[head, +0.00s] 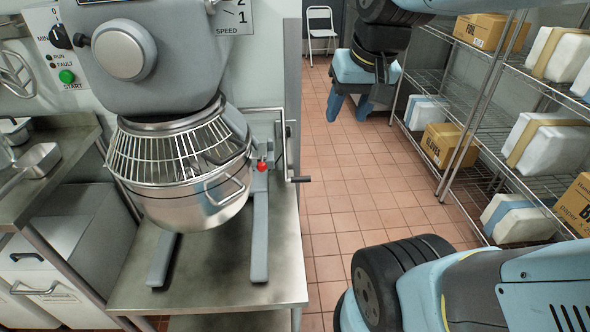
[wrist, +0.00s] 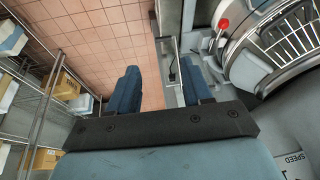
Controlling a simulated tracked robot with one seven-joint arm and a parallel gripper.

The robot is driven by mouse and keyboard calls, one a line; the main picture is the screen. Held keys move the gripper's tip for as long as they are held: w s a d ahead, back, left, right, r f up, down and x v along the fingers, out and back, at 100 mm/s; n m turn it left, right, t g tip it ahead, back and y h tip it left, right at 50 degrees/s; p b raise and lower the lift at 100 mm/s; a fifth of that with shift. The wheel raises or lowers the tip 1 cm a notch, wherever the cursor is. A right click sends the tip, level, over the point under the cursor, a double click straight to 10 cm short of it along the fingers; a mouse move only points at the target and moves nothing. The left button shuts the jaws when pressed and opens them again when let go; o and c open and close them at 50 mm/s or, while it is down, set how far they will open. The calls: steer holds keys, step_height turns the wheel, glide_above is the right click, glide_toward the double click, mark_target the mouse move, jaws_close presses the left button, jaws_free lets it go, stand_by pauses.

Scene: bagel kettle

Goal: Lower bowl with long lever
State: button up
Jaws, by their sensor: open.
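The steel mixer bowl (head: 200,208) hangs under the mixer head, with a wire guard (head: 175,155) over its top. The bowl and guard also show at the right of the wrist view (wrist: 252,72). Part of the lever rod shows between my fingers in the wrist view (wrist: 176,50). A red knob (head: 262,166) sits left of the lever. My gripper (head: 349,108) is open and empty, to the right of the lever and apart from it; its fingers (wrist: 160,88) point down in the head view.
The mixer stands on a steel table (head: 210,285). Wire shelves (head: 440,120) with boxes and wrapped packs line the right side. A folding chair (head: 321,25) stands at the back. The tiled floor (head: 335,200) between table and shelves is clear.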

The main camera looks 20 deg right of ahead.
steer(key=w+d+f+m+g+y, duration=0.25)
steer(key=w+f+m+y, duration=0.2)
steer(key=w+f, duration=0.4)
steer(key=w+d+f+m+g+y, duration=0.2)
steer(key=w+f+m+g+y, duration=0.25)
steer(key=w+f, duration=0.4)
steer(key=w+d+f+m+t+y, duration=0.1)
steer(key=w+d+f+m+y, duration=0.15)
steer(key=f, duration=0.25)
steer(key=w+d+f+m+y, duration=0.2)
steer(key=w+f+m, duration=0.1)
steer(key=f, duration=0.3)
steer(key=m+t+y, duration=0.4)
steer(key=m+t, duration=0.1)
steer(key=m, duration=0.1)
glide_toward(288, 180)
steer(key=shift+h, duration=0.25)
steer(key=a, duration=0.2)
steer(key=w+a, duration=0.1)
steer(key=a, duration=0.1)
steer(key=shift+w+a+f, duration=0.15)
steer(key=shift+a, duration=0.2)
steer(key=shift+c, duration=0.2)
jaws_close()
